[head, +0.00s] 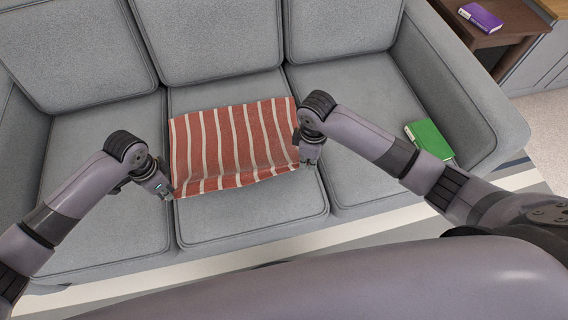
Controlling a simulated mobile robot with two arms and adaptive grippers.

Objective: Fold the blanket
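A red blanket (235,146) with white stripes lies on the middle seat cushion of the grey sofa (250,220). It forms a rough rectangle, and its near edge looks wavy and slightly raised. My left gripper (168,194) is at the near left corner of the blanket. My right gripper (309,162) is at the right edge, close to the near right corner. Both grippers seem to touch or nearly touch the cloth. The fingers are small and partly hidden, so I cannot tell whether either is shut on it.
A green book (429,139) lies on the right seat cushion by the armrest (465,90). A purple book (481,18) lies on a brown side table (510,22) at the top right. The left seat cushion (100,145) is largely clear.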

